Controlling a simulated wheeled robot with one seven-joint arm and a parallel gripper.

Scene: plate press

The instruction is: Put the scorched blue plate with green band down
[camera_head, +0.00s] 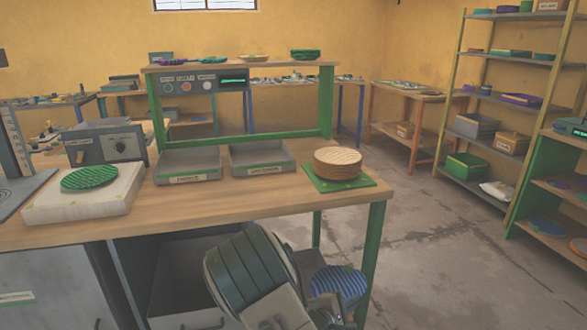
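A round, ribbed blue plate (342,281) is low in the picture, beside the right front leg of the bench and below the bench top. My gripper (334,308) is at the plate's lower edge, partly hidden by my own arm, and appears shut on it. The plate is off the bench, with no support visible under it. Its ribs alternate blue and pale; I cannot clearly make out a green band or scorch marks.
The wooden bench (250,205) holds a green ribbed plate (90,176) on a pale block (85,203), two labelled grey trays (187,175) (262,165), and a round wooden block (338,158) on a green mat (340,184). Shelves (510,95) stand right. Bare floor (440,260) is open between.

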